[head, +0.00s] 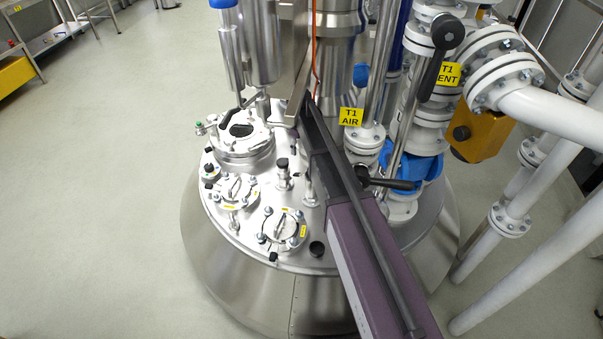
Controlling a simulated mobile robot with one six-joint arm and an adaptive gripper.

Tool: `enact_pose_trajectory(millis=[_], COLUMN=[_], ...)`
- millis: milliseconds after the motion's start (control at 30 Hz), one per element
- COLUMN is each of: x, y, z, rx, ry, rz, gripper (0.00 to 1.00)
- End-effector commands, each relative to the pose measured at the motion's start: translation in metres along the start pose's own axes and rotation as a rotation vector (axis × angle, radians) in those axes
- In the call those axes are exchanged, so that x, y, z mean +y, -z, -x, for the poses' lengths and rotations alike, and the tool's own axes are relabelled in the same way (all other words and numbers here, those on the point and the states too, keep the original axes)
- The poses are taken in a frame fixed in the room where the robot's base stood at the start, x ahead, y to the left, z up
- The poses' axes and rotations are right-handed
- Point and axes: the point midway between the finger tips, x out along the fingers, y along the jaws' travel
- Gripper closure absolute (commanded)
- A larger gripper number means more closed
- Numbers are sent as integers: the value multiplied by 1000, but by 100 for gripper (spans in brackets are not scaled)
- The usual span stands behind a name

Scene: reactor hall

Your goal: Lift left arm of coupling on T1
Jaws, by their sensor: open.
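The T1 vessel (225,262) is a wide steel dome with a flat, crowded lid, in the middle of the head view. At its upper left stands an upright steel assembly (262,45) with a slimmer blue-topped cylinder (230,45) on its left side. Thin grey lever-like parts (250,102) show under it, above a round flanged port (243,148) with a dark opening. I cannot tell which part is the coupling's left arm. My purple and dark arm link reaches up from the bottom right to behind the steel column. My gripper is not visible.
Two clamped round covers (236,190) (283,230) sit on the lid's front left. A T1 AIR label (351,117), a black lever handle (390,184) and white flanged pipes (545,105) crowd the right. The floor (95,190) at left is clear.

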Motion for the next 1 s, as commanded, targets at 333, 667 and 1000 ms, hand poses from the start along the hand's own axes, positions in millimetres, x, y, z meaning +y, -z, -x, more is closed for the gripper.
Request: enact_pose_trajectory(millis=[333, 667, 1000], x=[3, 3, 4], y=[-2, -3, -3], z=[-4, -24, -49], rx=[0, 0, 0], ry=[0, 0, 0], rz=[-4, -5, -5], gripper=[37, 37, 37])
